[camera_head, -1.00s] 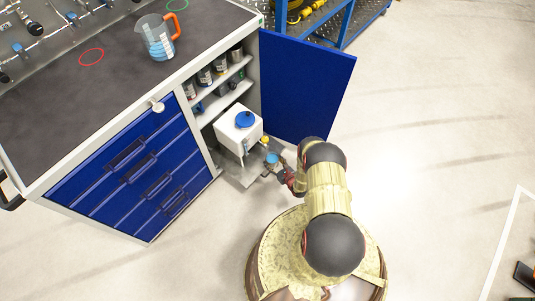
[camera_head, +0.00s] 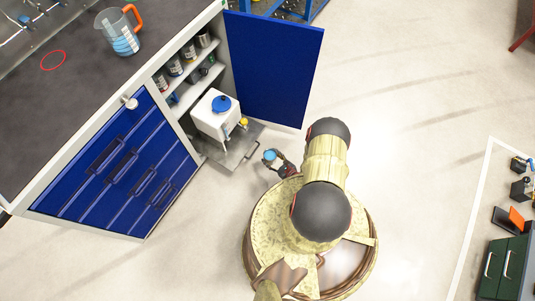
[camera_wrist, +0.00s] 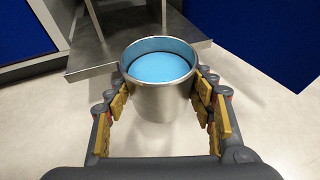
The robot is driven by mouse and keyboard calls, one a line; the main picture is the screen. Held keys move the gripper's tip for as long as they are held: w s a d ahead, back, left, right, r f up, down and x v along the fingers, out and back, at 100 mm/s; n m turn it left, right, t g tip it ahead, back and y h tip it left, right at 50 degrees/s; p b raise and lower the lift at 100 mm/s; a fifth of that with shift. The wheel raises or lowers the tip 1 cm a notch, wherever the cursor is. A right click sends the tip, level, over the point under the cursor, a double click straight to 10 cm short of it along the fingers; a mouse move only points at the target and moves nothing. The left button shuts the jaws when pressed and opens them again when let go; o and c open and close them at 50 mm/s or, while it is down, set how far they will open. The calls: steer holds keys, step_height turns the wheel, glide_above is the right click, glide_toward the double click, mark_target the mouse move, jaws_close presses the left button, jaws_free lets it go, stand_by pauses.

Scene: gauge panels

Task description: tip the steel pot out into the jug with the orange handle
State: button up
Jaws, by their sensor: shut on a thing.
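The steel pot (camera_wrist: 160,96) is upright between my fingers in the wrist view, with light blue liquid near its rim. My gripper (camera_wrist: 160,103) is shut on its sides. In the head view the pot (camera_head: 270,155) is small and held low, in front of the pull-out shelf and apart from it; my gripper (camera_head: 276,160) is partly hidden by my arm. The clear jug with the orange handle (camera_head: 118,36) stands upright on the dark worktop at the upper left, with blue liquid and markings in it.
A white container with a blue lid (camera_head: 218,115) and tap sits on the pull-out steel shelf (camera_head: 238,150). The blue cabinet door (camera_head: 275,68) stands open. Cans fill the upper shelves. A red ring (camera_head: 53,60) marks the worktop (camera_head: 65,110).

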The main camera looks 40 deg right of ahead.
steer(key=s+d+b, duration=0.1)
steer(key=s+d, duration=0.1)
steer(key=s, duration=0.4)
steer(key=shift+s+d, duration=0.2)
stand_by(0.4)
stand_by(1.3)
